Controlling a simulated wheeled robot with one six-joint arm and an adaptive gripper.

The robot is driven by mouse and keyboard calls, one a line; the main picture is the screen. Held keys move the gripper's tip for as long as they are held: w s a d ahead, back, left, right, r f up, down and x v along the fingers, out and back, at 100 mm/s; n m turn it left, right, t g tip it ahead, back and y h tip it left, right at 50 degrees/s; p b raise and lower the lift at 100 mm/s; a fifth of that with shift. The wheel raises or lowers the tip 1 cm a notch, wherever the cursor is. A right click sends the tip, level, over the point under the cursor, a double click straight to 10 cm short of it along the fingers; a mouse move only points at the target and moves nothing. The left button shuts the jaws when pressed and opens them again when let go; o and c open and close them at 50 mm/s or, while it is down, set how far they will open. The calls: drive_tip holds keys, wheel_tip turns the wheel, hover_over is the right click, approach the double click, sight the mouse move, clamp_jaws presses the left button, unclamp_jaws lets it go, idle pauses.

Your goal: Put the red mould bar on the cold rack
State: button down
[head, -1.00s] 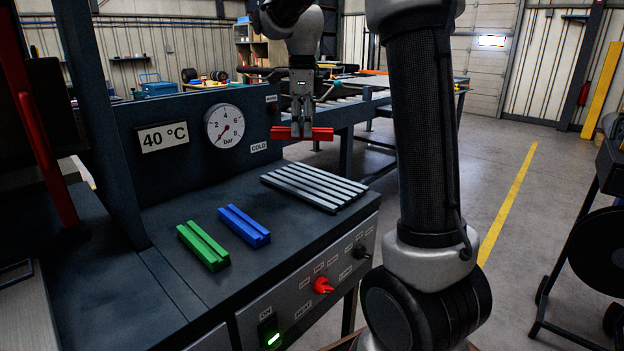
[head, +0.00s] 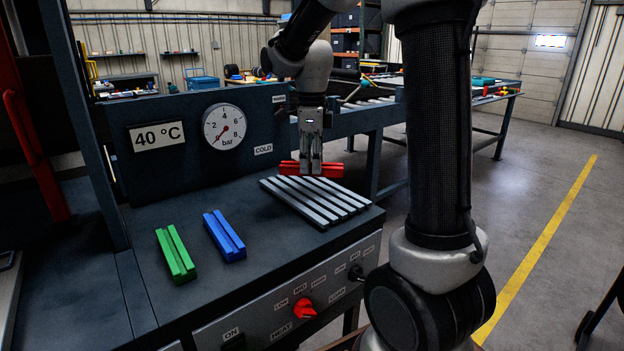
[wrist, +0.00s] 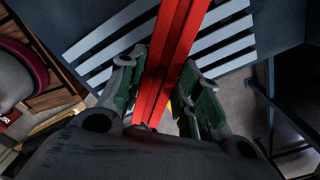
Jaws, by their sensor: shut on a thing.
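The red mould bar (head: 292,168) is clamped crosswise in my gripper (head: 310,168), and the head view shows it held at the back edge of the cold rack. The wrist view shows the bar (wrist: 176,60) running away from between the two fingers (wrist: 165,100). The cold rack (head: 315,199) is a set of grey metal slats at the right end of the press bench, by the COLD label. Its slats (wrist: 110,42) show beneath and beside the bar. In the head view the bar looks above the slats; contact is not visible.
A green bar (head: 175,254) and a blue bar (head: 224,237) lie on the bench left of the rack. A panel with a gauge (head: 224,127) stands behind. The front panel has a red knob (head: 304,308). A roller conveyor (head: 365,115) runs behind the rack.

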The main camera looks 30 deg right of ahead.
drive_tip(key=shift+f, duration=2.25)
drive_tip(key=shift+f, duration=0.15)
drive_tip(key=c, duration=1)
unclamp_jaws()
